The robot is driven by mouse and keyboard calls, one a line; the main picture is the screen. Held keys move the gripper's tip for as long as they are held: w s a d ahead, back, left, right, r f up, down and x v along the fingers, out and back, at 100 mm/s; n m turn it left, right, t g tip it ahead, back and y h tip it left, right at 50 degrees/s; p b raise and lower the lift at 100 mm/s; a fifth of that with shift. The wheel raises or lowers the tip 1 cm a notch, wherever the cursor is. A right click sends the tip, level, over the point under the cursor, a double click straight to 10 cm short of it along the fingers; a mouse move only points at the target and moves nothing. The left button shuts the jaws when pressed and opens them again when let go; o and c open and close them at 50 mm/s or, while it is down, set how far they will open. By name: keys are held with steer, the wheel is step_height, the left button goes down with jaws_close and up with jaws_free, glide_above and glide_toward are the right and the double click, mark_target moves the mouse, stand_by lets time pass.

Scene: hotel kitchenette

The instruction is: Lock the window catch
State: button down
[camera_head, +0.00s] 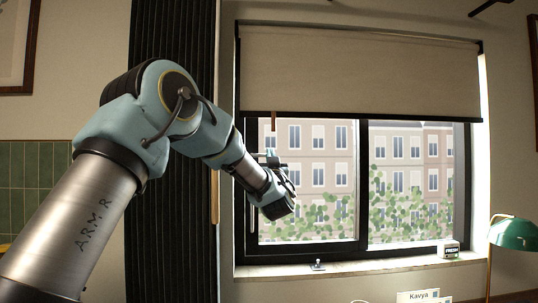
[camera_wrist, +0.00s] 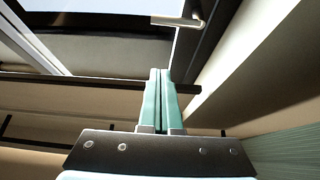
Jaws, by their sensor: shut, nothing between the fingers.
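The window (camera_head: 362,180) has a dark frame and two panes, with its lower part uncovered. In the wrist view, a pale cream lever-like fitting (camera_wrist: 180,21) sits against the dark frame at the top; I cannot tell for certain that it is the catch. A small metal fitting (camera_head: 317,266) stands on the sill below the left pane. My gripper (camera_head: 284,209) is in front of the left pane, near the left side of the frame. Its green fingers (camera_wrist: 161,72) are shut together and empty, apart from the cream fitting. The head view does not show the fingertips clearly.
A beige roller blind (camera_head: 360,70) covers the window's upper part, with a small tan pull (camera_head: 273,122) below it. A dark pleated curtain (camera_head: 170,200) hangs left. A small box (camera_head: 451,250) stands on the sill's right end, and a green lamp (camera_head: 513,234) is at lower right.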

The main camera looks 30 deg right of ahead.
step_height(320, 180, up, 5)
steer(key=p, duration=0.5)
glide_above(262, 155)
steer(key=s, duration=0.4)
steer(key=shift+w+d+f+p, duration=0.15)
steer(key=shift+w+f+p, duration=0.1)
steer(key=shift+f, duration=0.5)
steer(key=shift+w+d+f+p, duration=0.2)
steer(key=shift+f, duration=0.55)
steer(key=shift+w+d+f+p, duration=0.15)
steer(key=shift+w+f+p, duration=0.1)
steer(key=shift+f, duration=0.5)
steer(key=shift+f+m+b, duration=0.2)
steer(key=shift+m+b, duration=0.15)
steer(key=shift+m, duration=0.05)
